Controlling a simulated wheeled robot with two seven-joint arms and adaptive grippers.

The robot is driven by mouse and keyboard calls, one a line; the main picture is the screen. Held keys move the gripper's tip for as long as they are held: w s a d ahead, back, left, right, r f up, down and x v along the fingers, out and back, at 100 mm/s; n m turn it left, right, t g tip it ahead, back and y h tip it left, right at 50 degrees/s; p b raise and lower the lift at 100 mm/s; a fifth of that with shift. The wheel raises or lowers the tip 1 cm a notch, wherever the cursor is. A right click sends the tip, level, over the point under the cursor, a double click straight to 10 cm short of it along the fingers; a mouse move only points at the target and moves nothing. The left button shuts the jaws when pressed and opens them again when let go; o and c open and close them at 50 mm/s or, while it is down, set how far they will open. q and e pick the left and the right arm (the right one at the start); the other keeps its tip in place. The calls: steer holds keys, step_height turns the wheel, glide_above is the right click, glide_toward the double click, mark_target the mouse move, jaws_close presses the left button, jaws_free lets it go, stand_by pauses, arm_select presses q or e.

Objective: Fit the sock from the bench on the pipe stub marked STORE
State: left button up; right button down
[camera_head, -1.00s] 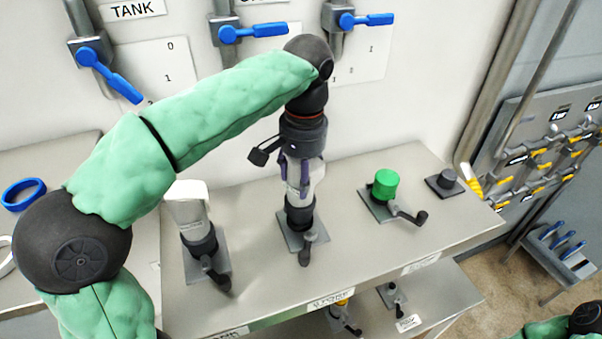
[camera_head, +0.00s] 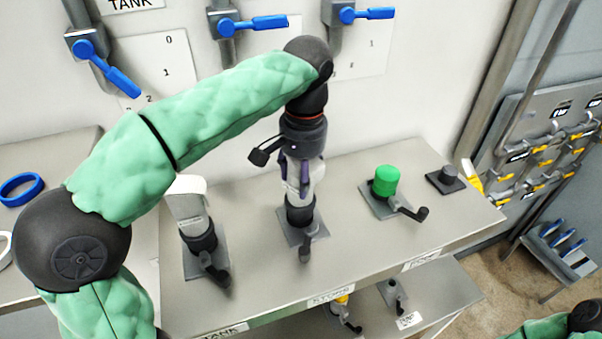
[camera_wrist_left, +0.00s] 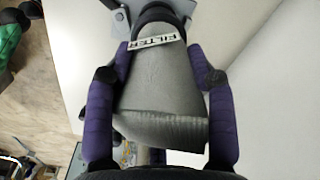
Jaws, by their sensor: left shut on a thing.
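My left gripper (camera_head: 297,184) is over the middle pipe stub (camera_head: 300,214), with its purple fingers on both sides of a pale grey sock (camera_head: 306,186). In the left wrist view the sock (camera_wrist_left: 160,88) sits between the two fingers, its wide folded end towards me. A lettered tag crosses its narrow far end, which meets the dark stub (camera_wrist_left: 157,15). I cannot tell how far the sock goes over it. The STORE label (camera_head: 330,297) is on the bench edge in front of this stub. My right gripper is not in view.
A stub to the left carries a whitish sock (camera_head: 186,204). Black handles stick out in front of several stubs. Blue-handled valves (camera_head: 254,24) are on the wall behind.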

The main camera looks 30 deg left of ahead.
arm_select(q)
steer(key=o, duration=1.4)
steer(key=r, duration=1.2)
steer(key=shift+s+d, duration=0.1)
steer(key=shift+d, duration=0.15)
steer(key=shift+f, duration=0.15)
